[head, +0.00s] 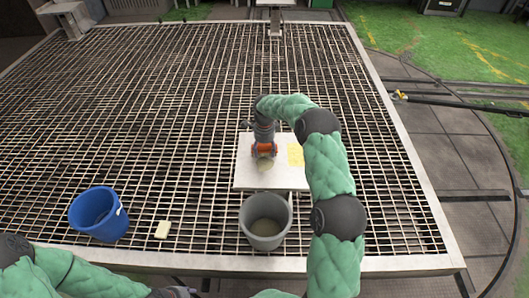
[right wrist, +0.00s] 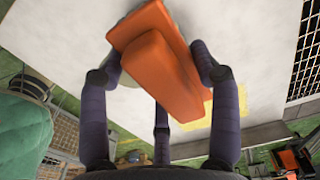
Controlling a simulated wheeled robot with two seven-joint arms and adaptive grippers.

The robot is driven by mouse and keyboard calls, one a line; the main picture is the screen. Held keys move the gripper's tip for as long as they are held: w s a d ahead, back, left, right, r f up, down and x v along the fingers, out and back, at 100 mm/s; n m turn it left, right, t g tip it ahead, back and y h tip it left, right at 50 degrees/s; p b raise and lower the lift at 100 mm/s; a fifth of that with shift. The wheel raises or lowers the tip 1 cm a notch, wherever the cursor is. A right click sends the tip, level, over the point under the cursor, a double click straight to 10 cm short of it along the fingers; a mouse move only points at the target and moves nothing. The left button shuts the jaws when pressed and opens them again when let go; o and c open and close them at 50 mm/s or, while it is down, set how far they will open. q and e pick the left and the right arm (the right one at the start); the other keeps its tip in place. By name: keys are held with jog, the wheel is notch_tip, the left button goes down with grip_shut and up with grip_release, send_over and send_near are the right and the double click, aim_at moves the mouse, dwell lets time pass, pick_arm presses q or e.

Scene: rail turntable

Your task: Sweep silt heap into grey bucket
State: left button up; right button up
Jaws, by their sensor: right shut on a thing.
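A white board (head: 245,178) lies on the metal grating, with a yellow patch (head: 295,155) on its right part. My right gripper (head: 264,146) is over the board, shut on an orange tool (right wrist: 165,65); the fingers close around its orange body in the right wrist view (right wrist: 162,75). A small beige-grey silt heap (head: 264,164) shows just in front of the tool, partly hidden by it; I cannot tell whether they touch. The grey bucket (head: 265,238) stands upright at the board's near edge. My left gripper (head: 178,292) shows only in part at the bottom edge.
A blue bucket (head: 98,214) stands at the front left, with a small cream block (head: 162,229) to its right. The grating's raised front rim (head: 400,264) runs behind my arms. The grating left of the board is clear.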

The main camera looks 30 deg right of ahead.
aim_at(265, 178)
jog(key=shift+f, duration=0.6)
dwell(0.9)
jog(key=shift+s, duration=0.1)
jog(key=shift+s+a+r, duration=0.1)
jog(key=shift+s+a, duration=0.4)
jog(key=shift+s, duration=0.3)
jog(key=shift+s+a+r, duration=0.1)
jog(key=shift+s+a, duration=0.35)
jog(key=shift+s, duration=0.3)
jog(key=shift+s+a+f, duration=0.1)
jog(key=shift+s+a, duration=0.5)
jog(key=shift+s, duration=0.45)
jog(key=shift+s+a+f, duration=0.1)
jog(key=shift+s+a, duration=0.5)
jog(key=shift+s, duration=0.5)
jog(key=shift+s+a+f, duration=0.1)
jog(key=shift+s+a, duration=0.5)
jog(key=shift+s, duration=0.45)
jog(key=shift+r, duration=0.1)
jog(key=shift+r+p, duration=0.3)
jog(key=shift+r, duration=0.65)
